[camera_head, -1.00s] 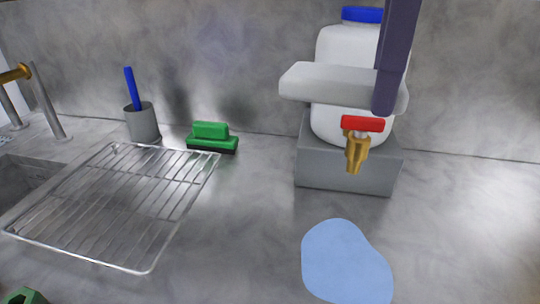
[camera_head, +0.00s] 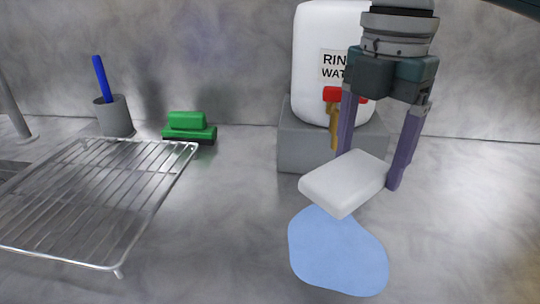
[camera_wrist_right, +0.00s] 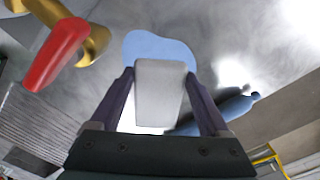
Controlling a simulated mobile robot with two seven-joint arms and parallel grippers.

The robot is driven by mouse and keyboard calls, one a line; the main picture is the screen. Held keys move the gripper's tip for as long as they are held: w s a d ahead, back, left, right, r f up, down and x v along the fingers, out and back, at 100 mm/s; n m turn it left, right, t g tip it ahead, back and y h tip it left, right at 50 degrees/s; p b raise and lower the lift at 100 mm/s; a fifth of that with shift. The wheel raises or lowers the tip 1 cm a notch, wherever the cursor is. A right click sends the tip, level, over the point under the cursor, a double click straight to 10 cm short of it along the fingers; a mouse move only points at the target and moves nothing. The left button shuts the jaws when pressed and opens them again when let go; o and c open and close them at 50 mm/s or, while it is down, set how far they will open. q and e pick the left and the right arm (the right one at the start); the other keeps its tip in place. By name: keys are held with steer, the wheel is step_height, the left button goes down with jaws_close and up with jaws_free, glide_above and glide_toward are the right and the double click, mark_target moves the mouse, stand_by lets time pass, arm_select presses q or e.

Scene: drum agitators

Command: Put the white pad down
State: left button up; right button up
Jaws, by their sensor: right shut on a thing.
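The white pad (camera_head: 338,188) is a thick pale block, held in the air by my right gripper (camera_head: 370,172). The gripper's two purple fingers are shut on it, one at each side. In the head view the pad hangs in front of the water container's grey stand, over the far edge of a blue patch (camera_head: 338,256) on the counter. In the right wrist view the pad (camera_wrist_right: 158,92) sits between the fingers, with the blue patch (camera_wrist_right: 150,45) beyond it. My left gripper is not in view.
A white water container (camera_head: 318,60) with a red-handled brass tap (camera_head: 334,122) stands on a grey block (camera_head: 298,150), close behind my gripper. A wire rack (camera_head: 90,205), green brush (camera_head: 188,128) and grey cup (camera_head: 114,117) are at left. Counter around the blue patch is clear.

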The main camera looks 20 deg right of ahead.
glide_above(349, 233)
step_height(349, 233, down, 6)
steer(key=shift+f+b, duration=0.2)
steer(key=shift+b, duration=0.1)
steer(key=shift+f+b, duration=0.35)
steer(key=shift+f, duration=1.8)
steer(key=shift+f, duration=0.1)
steer(key=o, duration=1.2)
steer(key=shift+c, duration=0.2)
step_height(349, 233, up, 12)
steer(key=shift+r+p, duration=0.15)
steer(key=shift+p, duration=0.7)
